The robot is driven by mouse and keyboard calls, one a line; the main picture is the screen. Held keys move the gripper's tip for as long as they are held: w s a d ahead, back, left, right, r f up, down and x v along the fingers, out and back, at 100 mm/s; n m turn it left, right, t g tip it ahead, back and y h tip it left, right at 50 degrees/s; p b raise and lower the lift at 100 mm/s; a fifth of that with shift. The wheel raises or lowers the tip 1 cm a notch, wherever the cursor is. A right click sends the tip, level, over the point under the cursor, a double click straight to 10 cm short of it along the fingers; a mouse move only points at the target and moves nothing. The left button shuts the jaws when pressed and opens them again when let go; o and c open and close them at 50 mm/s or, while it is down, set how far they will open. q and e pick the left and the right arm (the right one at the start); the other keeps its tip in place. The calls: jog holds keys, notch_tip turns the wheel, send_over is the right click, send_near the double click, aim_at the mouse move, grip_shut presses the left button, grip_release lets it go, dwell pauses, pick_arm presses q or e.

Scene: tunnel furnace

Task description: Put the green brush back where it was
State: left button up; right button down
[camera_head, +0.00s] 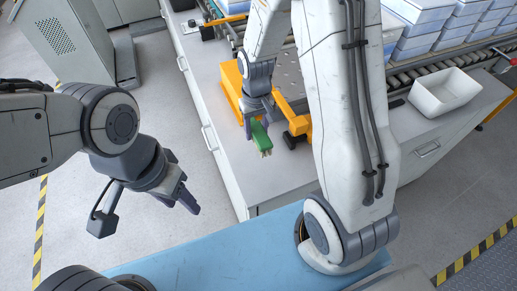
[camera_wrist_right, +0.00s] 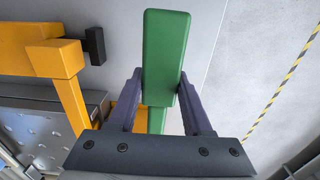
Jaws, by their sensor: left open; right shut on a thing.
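The green brush (camera_head: 261,136) is in my right gripper (camera_head: 257,122), above the grey-white worktop near its front left edge. In the head view its pale bristle end points down toward the bottom of the picture. In the right wrist view the green brush (camera_wrist_right: 166,55) stands between the two purple fingers of my right gripper (camera_wrist_right: 163,100), which are shut on it. I cannot tell whether the brush touches the worktop. My left gripper (camera_head: 187,196) is open and empty, over the floor to the left of the worktop.
A yellow-orange frame (camera_head: 228,85) with a black knob stands beside the brush; it also shows in the right wrist view (camera_wrist_right: 55,60). A white bin (camera_head: 445,93) sits at the right of the worktop (camera_head: 268,179). Blue-white boxes (camera_head: 408,12) are stacked behind, by a roller conveyor.

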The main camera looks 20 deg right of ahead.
notch_tip(320, 180, down, 7)
jog(key=shift+s+r+p, duration=0.1)
jog(key=shift+r+p, duration=0.05)
jog(key=shift+p, duration=0.25)
jog(key=shift+f, duration=0.2)
jog(key=shift+f, duration=0.2)
jog(key=shift+c, duration=1.6)
grip_release()
jog(key=shift+r, duration=0.1)
